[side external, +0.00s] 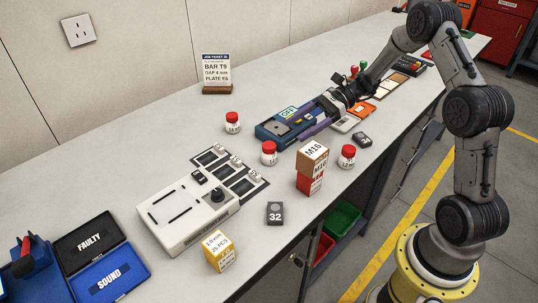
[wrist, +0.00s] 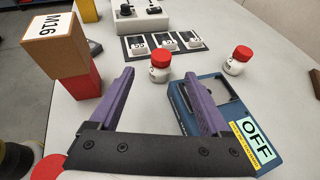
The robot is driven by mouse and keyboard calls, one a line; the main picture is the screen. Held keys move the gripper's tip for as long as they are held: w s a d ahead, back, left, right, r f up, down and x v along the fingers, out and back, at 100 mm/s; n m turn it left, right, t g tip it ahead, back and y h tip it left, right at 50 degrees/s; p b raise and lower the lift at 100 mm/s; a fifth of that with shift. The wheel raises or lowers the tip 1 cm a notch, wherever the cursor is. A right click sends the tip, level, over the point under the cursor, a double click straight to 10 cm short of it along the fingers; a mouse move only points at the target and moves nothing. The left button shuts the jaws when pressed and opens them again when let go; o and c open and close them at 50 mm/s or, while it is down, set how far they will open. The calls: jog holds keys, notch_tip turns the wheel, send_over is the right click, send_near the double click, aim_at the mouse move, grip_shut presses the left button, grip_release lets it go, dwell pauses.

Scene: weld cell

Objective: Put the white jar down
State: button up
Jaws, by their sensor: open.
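Three white jars with red lids stand upright on the bench: one at the back (side external: 232,123), one in the middle (side external: 269,154) and one by the front edge (side external: 347,157). My gripper (side external: 304,124) is open and empty, low over the blue device marked OFF (side external: 272,131). In the wrist view, the purple fingers of my gripper (wrist: 158,78) are spread apart. The middle jar (wrist: 160,72) stands just beyond the fingertips, roughly in line with the gap. The back jar (wrist: 234,67) is farther right. A red lid (wrist: 47,168) shows at the lower left, its jar mostly hidden.
A brown M16 box stacked on a red box (side external: 311,165) stands close to the fingers' left in the wrist view. A white control box (side external: 187,212), dark panels (side external: 242,186), a 32 block (side external: 275,213) and a yellow box (side external: 219,250) lie beyond.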

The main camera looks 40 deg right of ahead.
aim_at(265, 150)
jog(key=x, duration=1.3)
jog(key=shift+w+f, duration=0.1)
jog(key=shift+f, duration=0.2)
grip_shut()
